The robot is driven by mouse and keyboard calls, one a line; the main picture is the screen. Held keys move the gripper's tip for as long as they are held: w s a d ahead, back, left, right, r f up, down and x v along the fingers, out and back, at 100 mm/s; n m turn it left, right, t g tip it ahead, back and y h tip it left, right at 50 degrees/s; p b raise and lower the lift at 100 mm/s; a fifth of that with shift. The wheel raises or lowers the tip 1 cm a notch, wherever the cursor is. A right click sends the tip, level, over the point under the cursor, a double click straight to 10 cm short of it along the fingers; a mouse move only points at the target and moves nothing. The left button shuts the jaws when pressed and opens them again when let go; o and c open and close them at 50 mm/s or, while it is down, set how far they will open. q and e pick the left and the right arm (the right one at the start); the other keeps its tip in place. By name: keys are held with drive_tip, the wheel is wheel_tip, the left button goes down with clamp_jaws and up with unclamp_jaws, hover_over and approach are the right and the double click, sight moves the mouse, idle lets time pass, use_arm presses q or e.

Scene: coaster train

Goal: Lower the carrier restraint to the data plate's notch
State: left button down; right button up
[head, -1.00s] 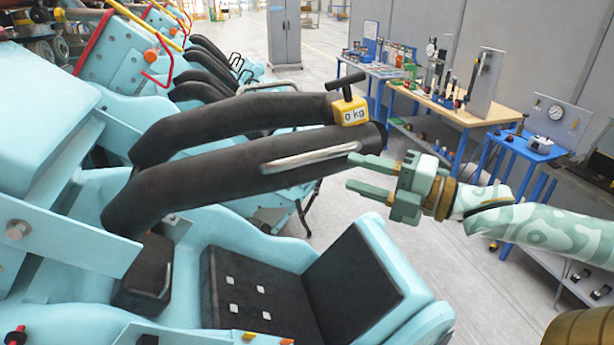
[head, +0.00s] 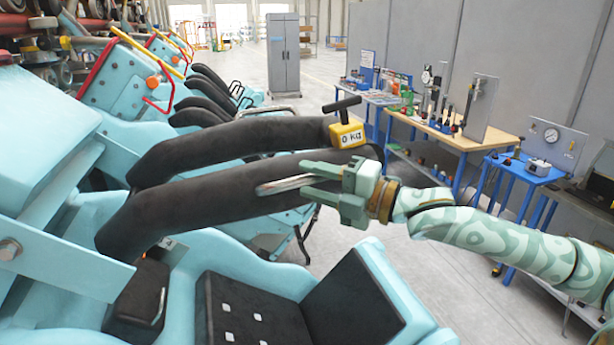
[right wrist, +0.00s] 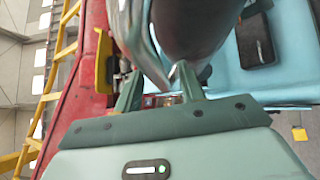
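The carrier restraint (head: 200,199) is a thick black padded bar. It stands raised above the turquoise seat, with a silver grab handle (head: 280,185) on its side. My right gripper (head: 306,181) is at the handle's right end, its two fingers apart, one above and one below the handle. In the right wrist view the fingers (right wrist: 158,82) are also spread, with the curved metal handle (right wrist: 149,45) and the dark bar (right wrist: 192,25) just beyond them. I cannot tell whether they touch the handle. I cannot make out the data plate or its notch. My left gripper is not in view.
A second black bar (head: 235,145) lies behind, with a yellow "0 kg" gauge (head: 347,134) near its end. The seat (head: 352,296) is below. Workbenches (head: 450,135) stand at the right. The grey floor between is open.

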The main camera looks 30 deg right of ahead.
drive_tip(key=shift+x, duration=0.9)
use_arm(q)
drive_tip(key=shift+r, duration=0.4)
use_arm(e)
drive_tip(key=shift+a, duration=0.1)
